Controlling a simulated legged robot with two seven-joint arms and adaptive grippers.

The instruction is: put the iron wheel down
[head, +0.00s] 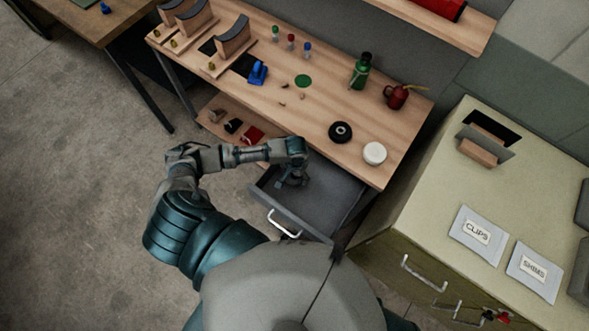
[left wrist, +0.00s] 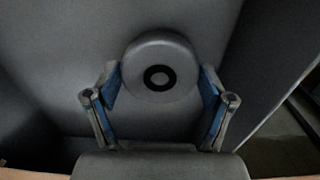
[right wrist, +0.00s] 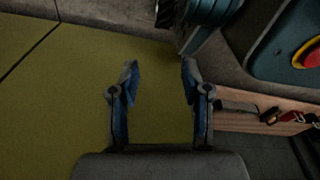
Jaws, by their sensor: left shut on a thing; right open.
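The iron wheel (left wrist: 161,66) is a grey disc with a black ring around its hub, seen between the fingers in the left wrist view. My left gripper (left wrist: 160,85) is shut on it, with a blue-padded finger at each side. In the head view my left gripper (head: 292,180) points down into the open grey drawer (head: 334,192) under the bench; the wheel is hidden there by the hand. I cannot tell whether the wheel touches the drawer floor. My right gripper (right wrist: 160,85) is open and empty in front of a yellow-green surface.
The wooden bench (head: 340,95) carries a black wheel (head: 340,132), a white wheel (head: 374,153), a green bottle (head: 361,70) and a red oil can (head: 397,96). A pale cabinet (head: 430,195) stands to the right. The visible drawer floor beside the hand is clear.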

